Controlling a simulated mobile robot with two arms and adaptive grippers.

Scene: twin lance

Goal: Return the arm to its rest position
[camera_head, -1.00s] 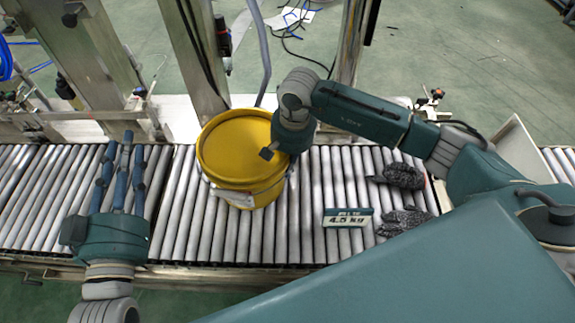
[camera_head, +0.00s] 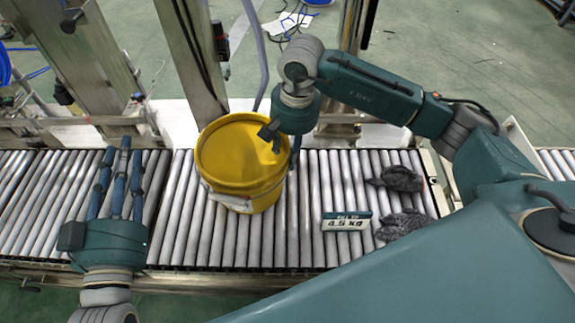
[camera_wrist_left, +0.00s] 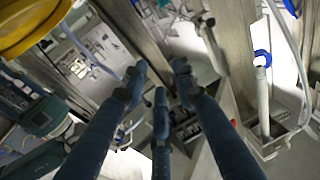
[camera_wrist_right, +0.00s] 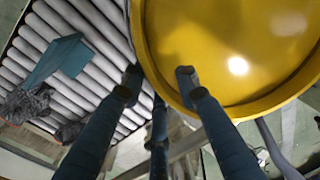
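A yellow bucket (camera_head: 240,158) with a closed-looking yellow top stands upright on the roller conveyor (camera_head: 185,235). My right gripper (camera_wrist_right: 158,82) is open and empty beside the bucket's rim. In the head view the right hand (camera_head: 295,112) overlaps the bucket's right edge, and its fingers are mostly hidden; I cannot tell whether they touch it. My left gripper (camera_head: 119,155) is open and empty over the conveyor, left of the bucket, fingers pointing away from me. Its three spread fingers also show in the left wrist view (camera_wrist_left: 158,80).
A green sign reading 4.5 kg (camera_head: 347,221) and two dark grey gloves (camera_head: 402,179) (camera_head: 404,224) lie on the rollers at right. Metal posts (camera_head: 192,55) and a grey pipe (camera_head: 263,60) stand behind the bucket. Bare rollers lie left of the bucket.

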